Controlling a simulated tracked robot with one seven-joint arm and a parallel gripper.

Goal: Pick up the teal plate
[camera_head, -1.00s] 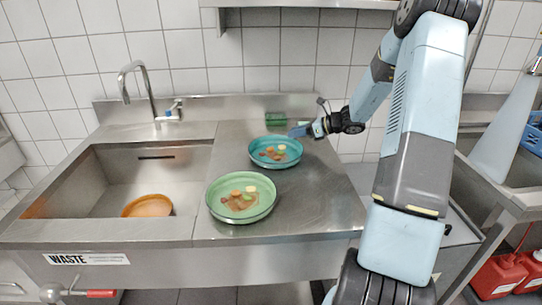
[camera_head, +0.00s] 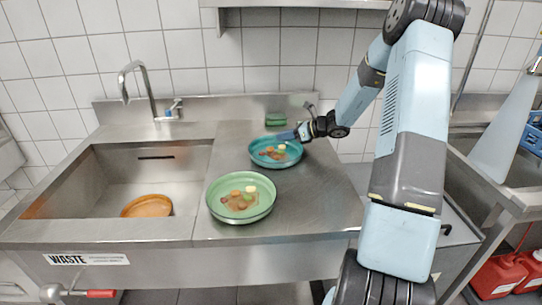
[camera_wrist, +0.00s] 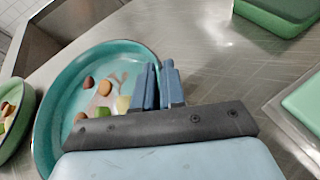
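The teal plate (camera_head: 258,162) stands on the steel counter at the back, with several bits of food in it. It also shows in the wrist view (camera_wrist: 62,105). My gripper (camera_head: 284,136) is at the plate's back right rim. In the wrist view my gripper's (camera_wrist: 159,68) two blue fingers are a small gap apart, one on the plate's inner side and one toward its outside. The rim runs in behind the fingers, and whether they touch it is hidden.
A green plate (camera_head: 214,206) with food stands nearer the front. An orange plate (camera_head: 147,206) lies in the sink (camera_head: 105,180) at left. A green block (camera_head: 276,119) is by the backsplash behind the teal plate.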

